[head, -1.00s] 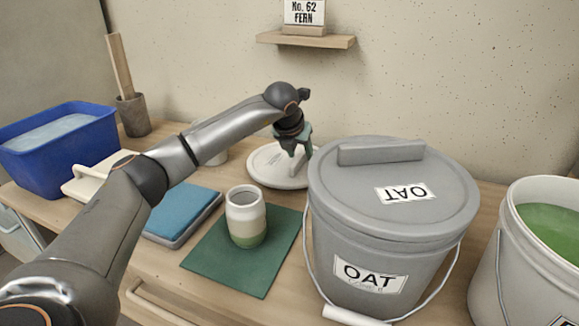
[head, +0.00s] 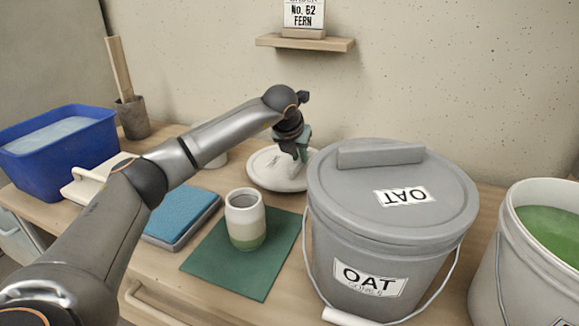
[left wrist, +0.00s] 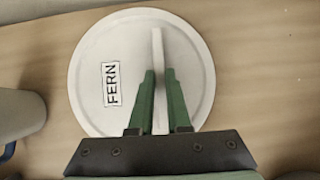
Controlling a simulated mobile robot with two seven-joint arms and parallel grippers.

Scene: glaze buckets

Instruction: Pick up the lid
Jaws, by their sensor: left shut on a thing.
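A round white lid (head: 268,176) with an upright bar handle lies at the back of the table, behind the grey bucket. In the left wrist view the lid (left wrist: 90,60) carries a label reading FERN. My left gripper (head: 299,155) points down over it. In the left wrist view the green fingers of my left gripper (left wrist: 160,80) are on both sides of the handle (left wrist: 157,45), shut on it. I cannot tell that the lid is clear of the table. My right gripper is not in view.
A grey OAT bucket (head: 350,235) with its lid on stands close at right, beside an open bucket of green glaze (head: 549,225). A white and green cup (head: 245,220) stands on a green mat (head: 215,262). A blue bin (head: 45,170) is at left; a wall shelf (head: 305,43) is above.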

